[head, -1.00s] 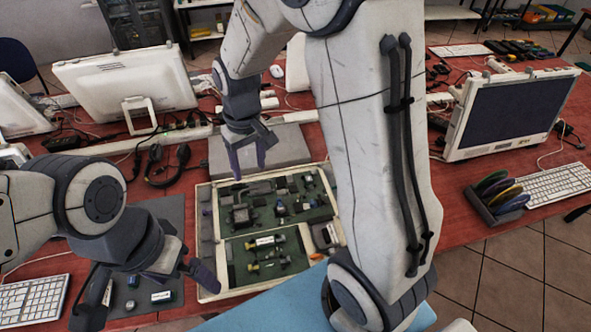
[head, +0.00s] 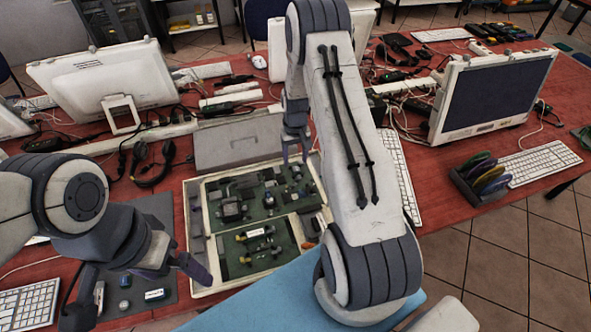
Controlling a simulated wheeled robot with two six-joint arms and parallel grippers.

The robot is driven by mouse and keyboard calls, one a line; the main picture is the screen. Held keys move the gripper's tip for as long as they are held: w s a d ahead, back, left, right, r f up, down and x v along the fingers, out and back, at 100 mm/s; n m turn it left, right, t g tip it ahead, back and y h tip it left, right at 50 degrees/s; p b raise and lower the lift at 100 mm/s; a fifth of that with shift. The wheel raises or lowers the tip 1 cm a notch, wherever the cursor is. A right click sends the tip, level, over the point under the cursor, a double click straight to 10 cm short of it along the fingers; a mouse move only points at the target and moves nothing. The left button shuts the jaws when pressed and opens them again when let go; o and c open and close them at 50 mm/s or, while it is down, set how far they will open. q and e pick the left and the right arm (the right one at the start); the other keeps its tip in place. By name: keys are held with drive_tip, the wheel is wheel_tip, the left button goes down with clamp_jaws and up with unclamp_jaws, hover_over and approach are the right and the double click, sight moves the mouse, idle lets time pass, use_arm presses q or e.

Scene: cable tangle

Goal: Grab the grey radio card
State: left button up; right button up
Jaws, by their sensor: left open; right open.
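An open cream computer case (head: 205,294) lies on the red table with dark green boards inside. Small parts sit on them, including white-labelled parts (head: 256,233) in the front section. I cannot single out the grey radio card for certain; my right arm hides part of the case's right side. My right gripper (head: 296,152) is open and empty, pointing down above the case's back right edge. My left gripper (head: 140,290) is open, over the grey mat left of the case, with one finger near the case's left wall.
A grey mat (head: 160,208) holds small parts (head: 155,295). A grey box (head: 240,145) stands behind the case. Monitors (head: 490,95), keyboards (head: 540,162), a disc rack (head: 480,178) and tangled cables (head: 150,165) crowd the table. A light blue surface (head: 262,302) is in front.

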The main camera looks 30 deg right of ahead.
sight(296, 169)
drive_tip(key=shift+d+f+p, duration=0.2)
drive_tip(key=shift+f+p, duration=0.4)
drive_tip(key=shift+f, duration=1.6)
clamp_jaws()
drive_tip(key=shift+r, duration=0.15)
